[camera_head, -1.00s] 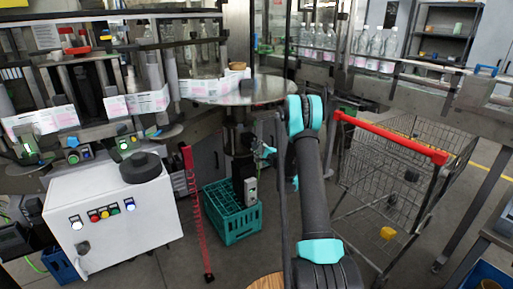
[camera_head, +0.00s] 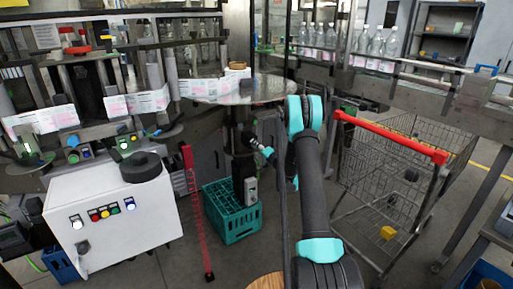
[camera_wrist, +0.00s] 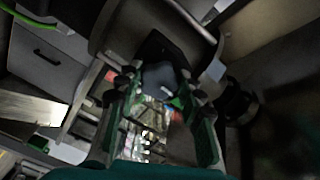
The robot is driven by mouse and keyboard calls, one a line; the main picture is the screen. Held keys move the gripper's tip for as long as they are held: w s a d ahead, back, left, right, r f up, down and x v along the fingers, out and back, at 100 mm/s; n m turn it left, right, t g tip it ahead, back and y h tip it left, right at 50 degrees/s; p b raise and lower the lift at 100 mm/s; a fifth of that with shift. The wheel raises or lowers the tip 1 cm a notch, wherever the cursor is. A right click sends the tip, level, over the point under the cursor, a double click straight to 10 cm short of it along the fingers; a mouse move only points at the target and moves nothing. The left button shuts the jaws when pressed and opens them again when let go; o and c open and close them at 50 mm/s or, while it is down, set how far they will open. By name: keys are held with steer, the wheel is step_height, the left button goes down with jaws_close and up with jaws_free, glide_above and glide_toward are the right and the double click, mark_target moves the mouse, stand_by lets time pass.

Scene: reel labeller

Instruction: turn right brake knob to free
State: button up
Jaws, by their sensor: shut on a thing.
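My gripper (camera_head: 251,138) reaches left from my arm, under the round metal table, beside the dark column; it is small in the head view. In the wrist view, my gripper (camera_wrist: 160,94) has its two green-lined fingers on either side of a smooth blue-grey, knob-like piece (camera_wrist: 160,77), shut on it at the tips. I take this piece to be the right brake knob, but its marking and angle cannot be read. A small green spot shows just below it. In the head view the knob cannot be made out.
The round metal table (camera_head: 268,91) is above my gripper. A teal crate (camera_head: 234,226) stands on the floor below, with a red upright strip (camera_head: 195,205) to its left. A wire cart (camera_head: 400,180) stands right of my arm. A white control cabinet (camera_head: 115,215) stands at left.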

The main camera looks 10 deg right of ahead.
steer(key=shift+n, duration=0.5)
steer(key=o, duration=1.2)
steer(key=shift+c, duration=0.2)
steer(key=v, duration=0.7)
steer(key=shift+s, duration=0.25)
